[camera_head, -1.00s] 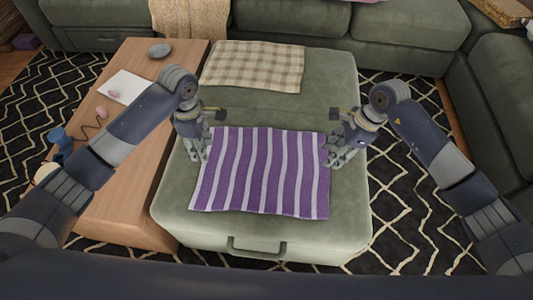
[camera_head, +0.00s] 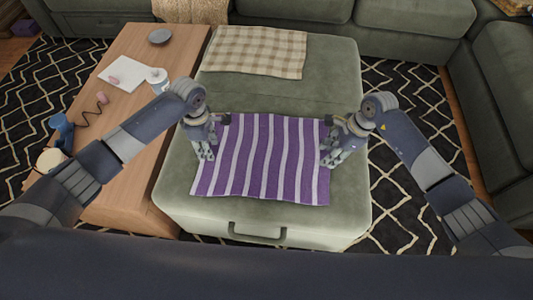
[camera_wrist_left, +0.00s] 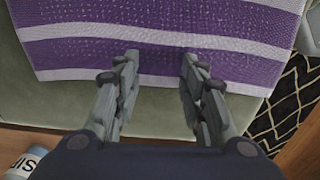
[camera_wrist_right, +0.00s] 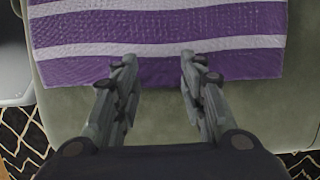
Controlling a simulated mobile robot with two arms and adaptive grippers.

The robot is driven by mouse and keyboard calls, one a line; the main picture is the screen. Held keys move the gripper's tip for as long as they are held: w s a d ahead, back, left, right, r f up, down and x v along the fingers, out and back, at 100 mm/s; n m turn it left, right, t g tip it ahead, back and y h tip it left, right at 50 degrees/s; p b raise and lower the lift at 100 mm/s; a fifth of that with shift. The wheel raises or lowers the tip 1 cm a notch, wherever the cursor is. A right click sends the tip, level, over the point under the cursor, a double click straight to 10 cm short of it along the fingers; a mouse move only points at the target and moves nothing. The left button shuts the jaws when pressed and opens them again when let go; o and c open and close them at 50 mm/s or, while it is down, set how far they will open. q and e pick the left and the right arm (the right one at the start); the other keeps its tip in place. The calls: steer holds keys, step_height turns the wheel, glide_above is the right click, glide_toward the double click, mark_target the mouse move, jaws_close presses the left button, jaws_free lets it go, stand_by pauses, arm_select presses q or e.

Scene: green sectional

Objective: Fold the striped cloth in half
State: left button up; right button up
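The purple and white striped cloth (camera_head: 265,158) lies spread flat on the green ottoman (camera_head: 275,217). It also shows in the left wrist view (camera_wrist_left: 160,30) and the right wrist view (camera_wrist_right: 160,30). My left gripper (camera_head: 207,152) is at the cloth's left edge. In the left wrist view its fingers (camera_wrist_left: 158,62) are apart, with the fingertips over the edge stripe. My right gripper (camera_head: 332,158) is at the cloth's right edge. In the right wrist view its fingers (camera_wrist_right: 158,62) are apart, with the fingertips over the purple edge. Neither holds cloth.
A beige checked cloth (camera_head: 257,50) lies at the ottoman's far end. A wooden table (camera_head: 135,165) on the left carries a white sheet (camera_head: 125,72), a mug (camera_head: 157,79), a blue object (camera_head: 61,131) and a grey dish (camera_head: 160,37). The green sofa (camera_head: 415,25) stands behind.

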arm_select(q)
steer(key=shift+f, duration=0.15)
arm_select(e)
steer(key=shift+s+f, duration=0.1)
arm_select(q)
steer(key=shift+c, duration=0.5)
arm_select(e)
steer(key=shift+c, duration=0.5)
arm_select(q)
steer(key=shift+f, duration=0.1)
jaws_close()
arm_select(e)
steer(key=shift+f, duration=0.15)
jaws_close()
arm_select(q)
steer(key=shift+s, duration=0.15)
arm_select(e)
steer(key=shift+s, duration=0.1)
